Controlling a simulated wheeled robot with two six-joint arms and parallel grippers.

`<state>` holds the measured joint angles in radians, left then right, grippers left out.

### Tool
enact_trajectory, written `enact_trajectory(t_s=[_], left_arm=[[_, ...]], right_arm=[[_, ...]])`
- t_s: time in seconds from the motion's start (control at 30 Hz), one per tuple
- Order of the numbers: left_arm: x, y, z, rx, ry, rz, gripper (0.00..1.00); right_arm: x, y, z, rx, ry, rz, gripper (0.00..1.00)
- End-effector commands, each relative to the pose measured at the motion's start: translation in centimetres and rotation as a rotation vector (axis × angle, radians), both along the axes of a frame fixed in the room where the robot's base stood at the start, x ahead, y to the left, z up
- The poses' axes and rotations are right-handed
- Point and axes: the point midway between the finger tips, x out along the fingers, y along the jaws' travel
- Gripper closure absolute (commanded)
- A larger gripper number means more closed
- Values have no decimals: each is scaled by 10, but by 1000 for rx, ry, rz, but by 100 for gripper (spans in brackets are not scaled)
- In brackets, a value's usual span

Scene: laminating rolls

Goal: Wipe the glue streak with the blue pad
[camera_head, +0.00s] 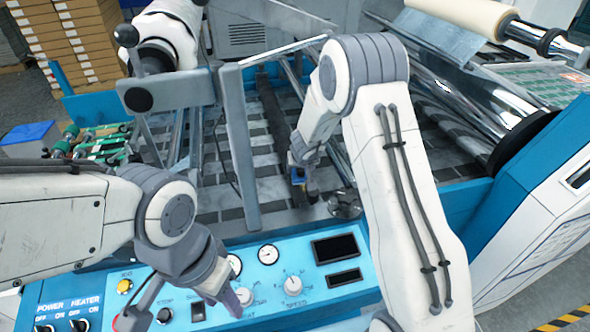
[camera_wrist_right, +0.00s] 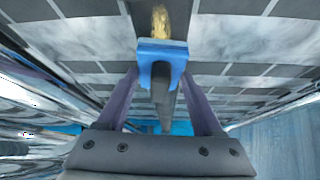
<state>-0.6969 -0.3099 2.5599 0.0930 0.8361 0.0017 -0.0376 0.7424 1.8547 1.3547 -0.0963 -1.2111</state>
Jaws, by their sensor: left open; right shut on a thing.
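The blue pad (camera_wrist_right: 162,50) is held between the purple fingers of my right gripper (camera_wrist_right: 162,75) in the right wrist view. The amber glue streak (camera_wrist_right: 160,20) runs on a dark strip straight beyond the pad's front edge; part of it may be hidden under the pad. I cannot tell whether the pad touches the surface. In the head view the pad (camera_head: 298,174) is small and my right gripper (camera_head: 304,184) points down over the machine's checkered bed. My left gripper (camera_head: 232,298) is open and empty above the blue control panel.
The control panel (camera_head: 268,282) with knobs and gauges spans the front. A grey upright frame bar (camera_head: 241,150) stands left of my right gripper. Shiny rollers (camera_head: 470,95) lie to the right. Stacked boxes (camera_head: 70,40) stand at the back left.

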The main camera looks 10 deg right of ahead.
Motion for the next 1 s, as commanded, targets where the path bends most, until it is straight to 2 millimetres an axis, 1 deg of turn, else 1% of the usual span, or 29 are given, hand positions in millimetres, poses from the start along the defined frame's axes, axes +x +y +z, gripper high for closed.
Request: enact_trajectory(t_s=[0.03,0.1,0.2,0.37,0.6,0.7,0.87,1.0], left_arm=[[0,0,-10,0,0,0,57],[0,0,-13,0,0,0,57],[0,0,-16,0,0,0,57],[0,0,-18,0,0,0,57],[0,0,-36,0,0,0,57],[0,0,-40,0,0,0,57],[0,0,-41,0,0,0,57],[0,0,-47,0,0,0,57]], right_arm=[[-5,0,-4,-1,-2,2,77],[-11,0,-2,-1,-2,2,77],[-16,0,-1,-1,-2,2,77],[-21,0,0,-1,-1,1,77],[-39,0,-4,-1,-2,2,77],[-46,0,-4,-1,-1,2,77],[-51,0,-3,0,1,0,77],[-60,1,-5,0,1,1,77]])
